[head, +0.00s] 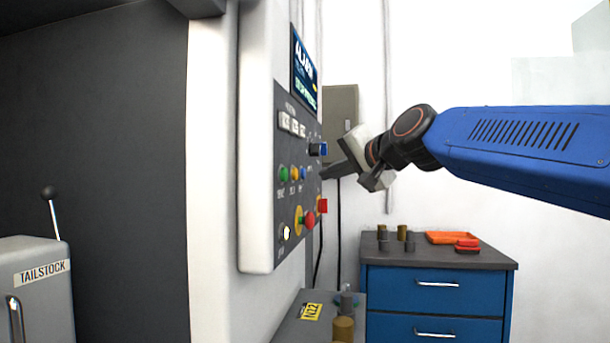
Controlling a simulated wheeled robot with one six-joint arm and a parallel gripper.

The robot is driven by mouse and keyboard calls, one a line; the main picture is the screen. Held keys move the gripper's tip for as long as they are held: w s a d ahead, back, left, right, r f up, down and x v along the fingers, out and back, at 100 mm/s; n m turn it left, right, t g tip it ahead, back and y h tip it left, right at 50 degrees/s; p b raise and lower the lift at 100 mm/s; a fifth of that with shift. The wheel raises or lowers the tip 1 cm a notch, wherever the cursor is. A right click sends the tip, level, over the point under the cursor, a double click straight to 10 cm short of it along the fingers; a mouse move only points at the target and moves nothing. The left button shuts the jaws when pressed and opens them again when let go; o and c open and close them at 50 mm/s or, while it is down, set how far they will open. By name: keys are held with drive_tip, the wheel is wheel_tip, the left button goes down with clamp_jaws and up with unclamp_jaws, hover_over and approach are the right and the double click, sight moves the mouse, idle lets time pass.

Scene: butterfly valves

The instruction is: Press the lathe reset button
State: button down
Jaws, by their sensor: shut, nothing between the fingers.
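The lathe control panel (290,130) is a grey face on a white housing, seen at a steep angle. A row holds a green button (284,174), a yellow button (294,173) and a blue button (303,172). Their small labels are too blurred to read, so I cannot tell which is reset. A pale button (286,232) sits at the lower left. My gripper (325,175) is shut and empty, its tip pointing left at the panel near the button row's right end. Whether it touches the panel I cannot tell.
A red mushroom button (309,219) on yellow, a red part (322,205) and a blue knob (318,149) stick out near my gripper. The screen (304,72) above shows an alarm. A blue drawer cabinet (437,300) stands lower right, with a tailstock (38,295) lower left.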

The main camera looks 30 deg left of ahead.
drive_tip(key=shift+s+a, duration=0.25)
drive_tip(key=shift+a, duration=0.55)
drive_tip(key=shift+a, duration=0.15)
idle(1.5)
drive_tip(key=shift+s+a, duration=0.1)
drive_tip(key=shift+a, duration=0.2)
drive_tip(key=shift+a, duration=0.4)
idle(0.8)
drive_tip(key=shift+d, duration=0.85)
drive_tip(key=shift+w+d, duration=0.25)
drive_tip(key=shift+d, duration=0.55)
drive_tip(key=shift+w+d, duration=0.2)
drive_tip(key=shift+d, duration=0.65)
drive_tip(key=shift+w+d, duration=0.25)
drive_tip(key=shift+d, duration=0.55)
